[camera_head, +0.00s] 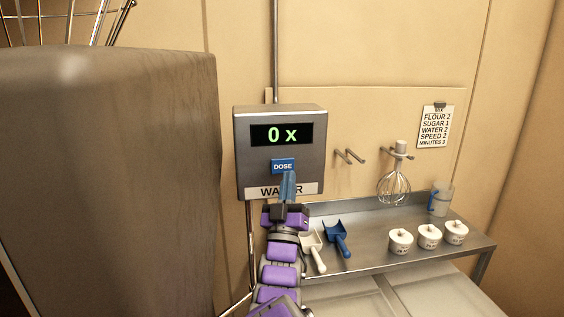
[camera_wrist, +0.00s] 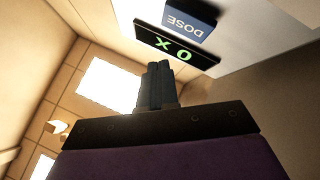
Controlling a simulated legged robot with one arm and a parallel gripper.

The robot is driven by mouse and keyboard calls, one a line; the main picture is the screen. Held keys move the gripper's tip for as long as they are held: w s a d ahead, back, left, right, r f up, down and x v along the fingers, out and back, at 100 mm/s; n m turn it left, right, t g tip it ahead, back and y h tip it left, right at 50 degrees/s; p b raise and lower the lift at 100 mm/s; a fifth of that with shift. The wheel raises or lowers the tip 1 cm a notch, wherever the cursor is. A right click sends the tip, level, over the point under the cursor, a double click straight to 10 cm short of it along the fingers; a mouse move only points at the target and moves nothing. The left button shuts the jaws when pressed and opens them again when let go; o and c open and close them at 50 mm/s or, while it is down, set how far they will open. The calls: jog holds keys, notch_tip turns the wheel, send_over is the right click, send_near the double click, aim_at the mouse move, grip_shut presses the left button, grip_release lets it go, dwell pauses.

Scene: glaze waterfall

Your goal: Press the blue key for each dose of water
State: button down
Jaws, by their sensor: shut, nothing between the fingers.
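The water dispenser box (camera_head: 243,150) hangs on the wall, with a display (camera_head: 281,134) reading "0 x". The blue key (camera_head: 283,166), marked DOSE, sits below the display. In the wrist view the key (camera_wrist: 189,20) and the display (camera_wrist: 176,46) appear upside down. My gripper (camera_head: 288,179) is shut and empty, its fingers pointing up just below the key. It overlaps the WATER label (camera_head: 305,188) in the head view. In the wrist view my gripper (camera_wrist: 158,68) shows clear of the key. I cannot tell the exact gap.
A steel shelf (camera_head: 370,262) to the right holds a white scoop (camera_head: 313,250), a blue scoop (camera_head: 337,238), several white pots (camera_head: 429,237) and a measuring jug (camera_head: 442,200). A whisk (camera_head: 394,186) hangs above. A recipe card (camera_head: 436,127) reads WATER 2. A large grey block (camera_head: 110,170) stands left.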

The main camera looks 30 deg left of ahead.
aim_at(283, 166)
jog(key=shift+w+a+f+p, duration=0.1)
jog(key=shift+w+a+p, duration=0.2)
jog(key=shift+w+a, duration=0.45)
jog(key=shift+w+a+f+p, duration=0.1)
jog(key=shift+w+a+p, duration=0.3)
jog(key=shift+a, duration=0.55)
jog(key=shift+d+r, duration=0.2)
jog(key=shift+d, duration=0.4)
jog(key=shift+a, duration=0.3)
jog(key=shift+w+d, duration=0.1)
jog(key=shift+d, duration=0.05)
